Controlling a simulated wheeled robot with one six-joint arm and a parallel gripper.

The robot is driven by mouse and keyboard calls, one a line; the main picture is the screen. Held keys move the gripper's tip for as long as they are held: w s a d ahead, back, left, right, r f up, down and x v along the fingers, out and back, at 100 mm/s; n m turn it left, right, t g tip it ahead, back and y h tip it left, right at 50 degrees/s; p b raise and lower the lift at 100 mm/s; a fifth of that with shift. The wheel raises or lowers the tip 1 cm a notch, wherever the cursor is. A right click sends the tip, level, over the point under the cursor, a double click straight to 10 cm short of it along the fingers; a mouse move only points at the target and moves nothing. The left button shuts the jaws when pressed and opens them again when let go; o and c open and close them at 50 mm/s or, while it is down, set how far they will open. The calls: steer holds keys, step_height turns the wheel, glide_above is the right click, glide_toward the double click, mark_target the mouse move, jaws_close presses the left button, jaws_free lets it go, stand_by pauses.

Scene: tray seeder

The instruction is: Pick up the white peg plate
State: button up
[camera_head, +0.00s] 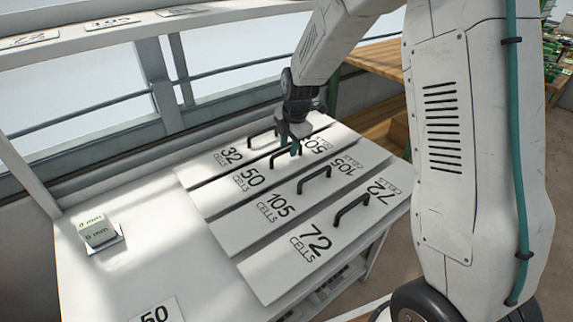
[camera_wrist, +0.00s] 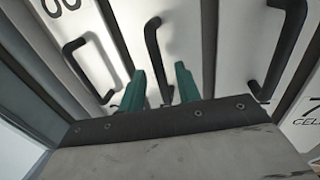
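Several white plates with black bar handles lie side by side on the bench, marked 32, 50 (camera_head: 248,180), 105 (camera_head: 278,205) and 72 (camera_head: 315,243) cells. Pegs are not visible on them, and which one is the peg plate cannot be told from the markings. My gripper (camera_head: 295,148) is over the 50 plate at its handle. In the wrist view, its two teal fingers (camera_wrist: 160,82) are apart, with the middle black handle (camera_wrist: 153,45) between them. Whether the fingers touch the handle cannot be told.
The neighbouring handles stand close on both sides, at left (camera_wrist: 75,62) and right (camera_wrist: 282,50) in the wrist view. A small box marked in mm (camera_head: 97,231) sits on the left of the white bench (camera_head: 120,275). A shelf (camera_head: 110,35) runs above the back.

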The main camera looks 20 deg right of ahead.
mark_target(288, 149)
steer(key=shift+w+a+f, duration=0.1)
steer(key=shift+w+f, duration=0.05)
steer(key=shift+f, duration=0.6)
steer(key=shift+w+f, duration=0.15)
steer(key=shift+f, duration=0.6)
jaws_close()
steer(key=shift+r, duration=0.1)
